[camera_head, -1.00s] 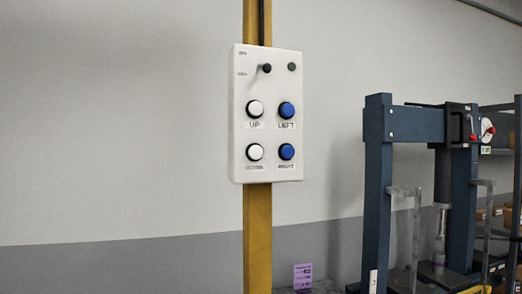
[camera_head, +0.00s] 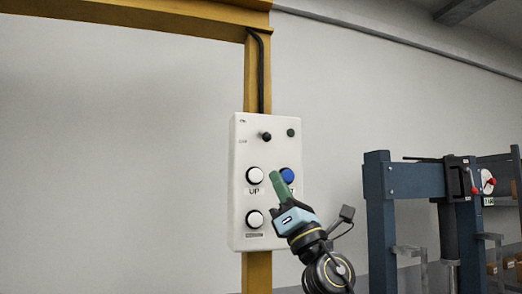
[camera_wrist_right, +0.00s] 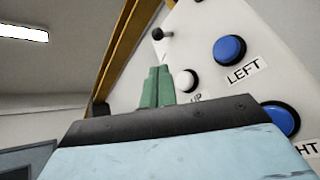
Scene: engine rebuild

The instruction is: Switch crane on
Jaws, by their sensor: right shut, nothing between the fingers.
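The white crane control box (camera_head: 240,205) hangs on a yellow post. Its black switch knob (camera_head: 265,137) sits near the top, level with the lower of two small labels; it also shows in the right wrist view (camera_wrist_right: 162,34). A dark green round lamp (camera_head: 290,132) is right of the knob and looks unlit. My right gripper (camera_head: 275,176) is in front of the box, below the knob, with its green fingers shut and empty. The fingers (camera_wrist_right: 157,86) point up toward the knob in the wrist view, apart from it. My left gripper is out of view.
The white UP button (camera_head: 254,175), a lower white button (camera_head: 254,219) and the blue LEFT button (camera_head: 287,175) are close around my right fingers. The blue RIGHT button (camera_wrist_right: 281,118) is hidden in the head view. A dark blue press frame (camera_head: 379,215) stands at the right.

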